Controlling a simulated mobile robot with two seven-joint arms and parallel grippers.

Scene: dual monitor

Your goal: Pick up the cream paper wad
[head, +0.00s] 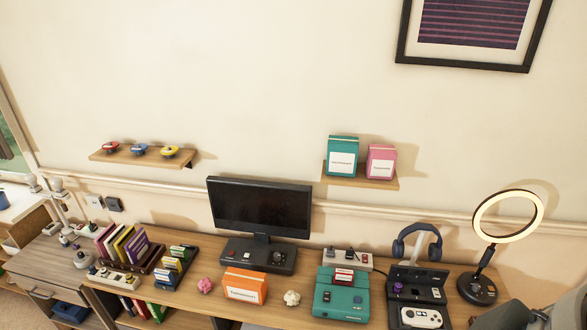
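The cream paper wad (292,298) is a small crumpled ball on the wooden desk (190,301), near its front edge. It sits between the orange box (245,287) on its left and the teal console (341,301) on its right, with a small gap to each. A pink paper wad (204,286) lies left of the orange box. Neither of my grippers can be made out in the head view.
The black monitor (260,206) stands behind the orange box. Books (124,246) crowd the left, with a headphone stand (418,261) and ring light (481,287) right. A grey shape (511,317) covers the lower right corner.

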